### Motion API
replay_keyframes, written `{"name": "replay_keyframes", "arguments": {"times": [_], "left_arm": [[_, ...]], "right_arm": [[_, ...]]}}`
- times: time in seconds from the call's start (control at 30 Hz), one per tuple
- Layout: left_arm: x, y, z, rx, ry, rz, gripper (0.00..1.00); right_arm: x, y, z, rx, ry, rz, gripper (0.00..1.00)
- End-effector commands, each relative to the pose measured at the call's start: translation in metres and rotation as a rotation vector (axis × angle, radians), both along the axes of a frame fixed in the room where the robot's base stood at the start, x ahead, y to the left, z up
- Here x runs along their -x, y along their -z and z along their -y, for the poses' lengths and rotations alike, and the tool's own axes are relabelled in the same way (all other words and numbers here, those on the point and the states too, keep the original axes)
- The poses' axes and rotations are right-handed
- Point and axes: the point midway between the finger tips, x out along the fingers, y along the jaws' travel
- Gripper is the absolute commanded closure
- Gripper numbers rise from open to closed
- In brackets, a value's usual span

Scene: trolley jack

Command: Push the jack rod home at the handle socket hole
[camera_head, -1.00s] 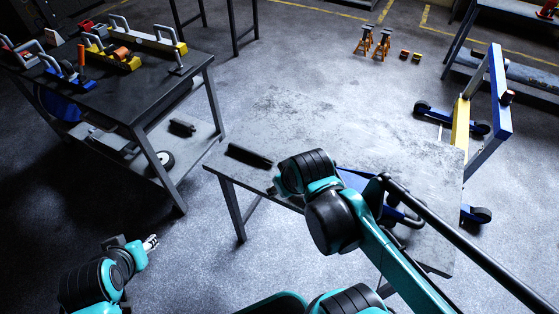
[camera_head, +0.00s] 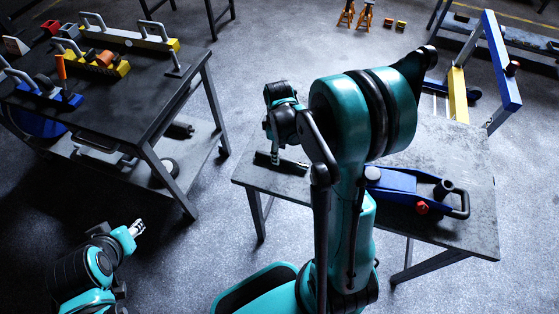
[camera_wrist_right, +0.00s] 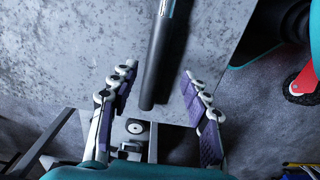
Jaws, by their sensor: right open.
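The jack rod (camera_head: 294,166) is a short black bar lying on the grey table (camera_head: 470,228) near its left end. In the right wrist view the rod (camera_wrist_right: 157,60) runs between the spread fingers. My right gripper (camera_head: 275,157) points down at the rod, and its open fingers (camera_wrist_right: 158,77) flank it without visible contact. The blue jack (camera_head: 395,180) sits on the table to the right, partly behind my right arm. A dark upright socket (camera_head: 443,189) stands at its right end; its hole is too small to make out. My left gripper (camera_head: 137,228) is low at left, away from the table.
A dark workbench (camera_head: 120,75) with blue and yellow tools stands at the left, with a lower shelf. A blue and yellow frame (camera_head: 497,65) stands behind the table at right. Orange stands (camera_head: 356,15) are at the back. The table's front right part is clear.

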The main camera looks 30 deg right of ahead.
Motion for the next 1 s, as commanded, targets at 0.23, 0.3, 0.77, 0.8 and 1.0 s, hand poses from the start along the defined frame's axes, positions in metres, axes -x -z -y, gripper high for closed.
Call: {"name": "replay_keyframes", "arguments": {"times": [0.23,0.3,0.77,0.8,1.0], "left_arm": [[0.0,0.021,0.0,0.0,0.0,0.0,0.6],[0.0,0.024,0.0,0.0,0.0,0.0,0.6],[0.0,0.024,0.0,0.0,0.0,0.0,0.6],[0.0,0.024,0.0,0.0,0.0,0.0,0.6],[0.0,0.024,0.0,0.0,0.0,0.0,0.6]], "right_arm": [[-0.006,0.037,0.005,0.0,0.002,0.001,0.53],[-0.005,0.046,0.005,0.0,0.002,0.001,0.53],[-0.005,0.048,0.005,0.0,0.001,0.001,1.0],[-0.005,0.048,0.005,0.0,0.001,0.001,1.0],[-0.005,0.048,0.005,0.0,0.001,0.001,1.0]]}}
